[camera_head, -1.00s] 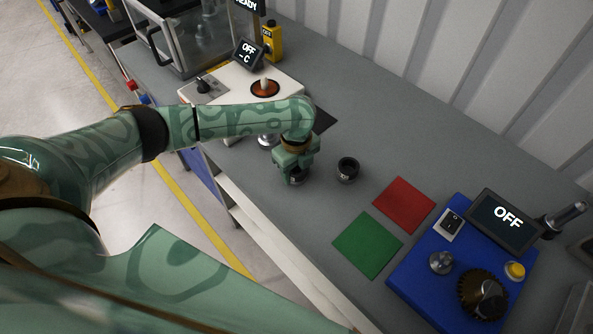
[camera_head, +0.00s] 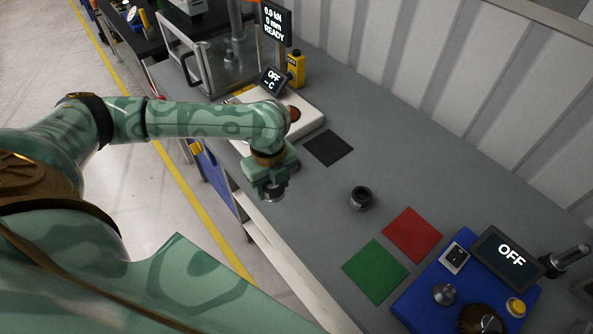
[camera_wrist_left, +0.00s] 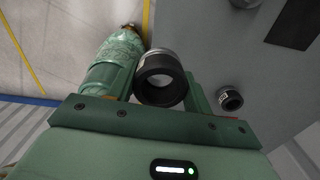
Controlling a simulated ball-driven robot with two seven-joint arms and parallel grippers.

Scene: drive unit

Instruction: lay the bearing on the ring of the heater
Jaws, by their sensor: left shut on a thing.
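The heater (camera_head: 312,122) is a white box with a small dark display (camera_head: 273,80) reading "OFF -C". Its reddish ring (camera_head: 294,113) is partly hidden behind my left arm. My left gripper (camera_head: 269,182) is near the bench's front edge, apart from the heater. It is shut on a short dark ring with a silver outer band, which I take for the bearing (camera_wrist_left: 160,82); its silver lower end (camera_head: 271,194) shows below the fingers in the head view. My right gripper is not in view.
A second dark ring-shaped part (camera_head: 360,198) stands on the bench; it also shows in the wrist view (camera_wrist_left: 229,99). A black pad (camera_head: 328,147), a red mat (camera_head: 412,235), a green mat (camera_head: 375,271) and a blue unit (camera_head: 425,298) lie along the bench. A yellow bottle (camera_head: 296,69) stands behind the heater.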

